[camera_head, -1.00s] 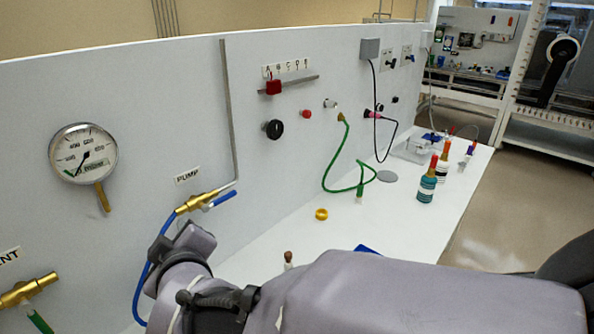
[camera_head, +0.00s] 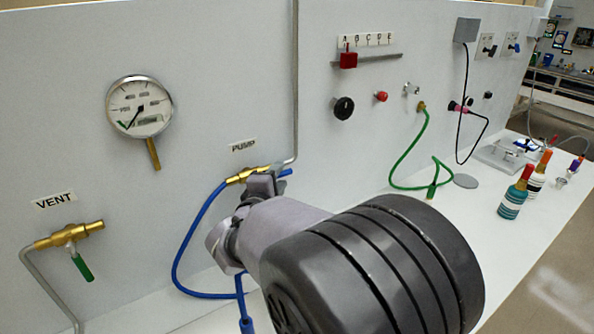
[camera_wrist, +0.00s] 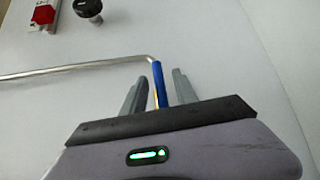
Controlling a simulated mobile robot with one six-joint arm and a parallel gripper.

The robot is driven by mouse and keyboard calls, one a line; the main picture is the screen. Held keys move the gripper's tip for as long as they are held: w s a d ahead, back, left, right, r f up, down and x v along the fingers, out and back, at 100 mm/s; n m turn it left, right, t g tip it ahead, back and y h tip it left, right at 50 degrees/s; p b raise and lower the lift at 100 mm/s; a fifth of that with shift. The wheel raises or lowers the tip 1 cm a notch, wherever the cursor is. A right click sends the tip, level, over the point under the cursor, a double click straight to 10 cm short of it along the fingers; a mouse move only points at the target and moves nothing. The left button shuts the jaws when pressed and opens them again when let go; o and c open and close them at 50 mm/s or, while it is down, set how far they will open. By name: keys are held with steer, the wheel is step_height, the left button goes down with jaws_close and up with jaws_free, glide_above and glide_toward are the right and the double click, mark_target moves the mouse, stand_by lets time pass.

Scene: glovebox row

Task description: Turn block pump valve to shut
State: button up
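The block pump valve (camera_head: 245,176) is a brass body on the wall panel under the PUMP label (camera_head: 243,146). Its blue lever (camera_head: 285,172) points to the right in the head view, roughly in line with the body. My gripper (camera_head: 266,184) is at the valve and hides part of it. In the wrist view the blue lever (camera_wrist: 158,78) lies between the two grey fingers of my gripper (camera_wrist: 159,82). The fingers are open, with a gap visible on each side of the lever. Part of the brass shows below the lever, between the fingers.
A grey pipe (camera_head: 295,75) rises from the pump valve. A blue hose (camera_head: 180,245) loops below it. The VENT valve (camera_head: 70,234) with a green lever and a round gauge (camera_head: 139,106) are to the left. Bottles (camera_head: 516,194) and a green hose (camera_head: 412,155) are to the right.

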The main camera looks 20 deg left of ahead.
steer(key=shift+w+f, duration=0.1)
steer(key=shift+w, duration=0.75)
jaws_close()
stand_by(0.8)
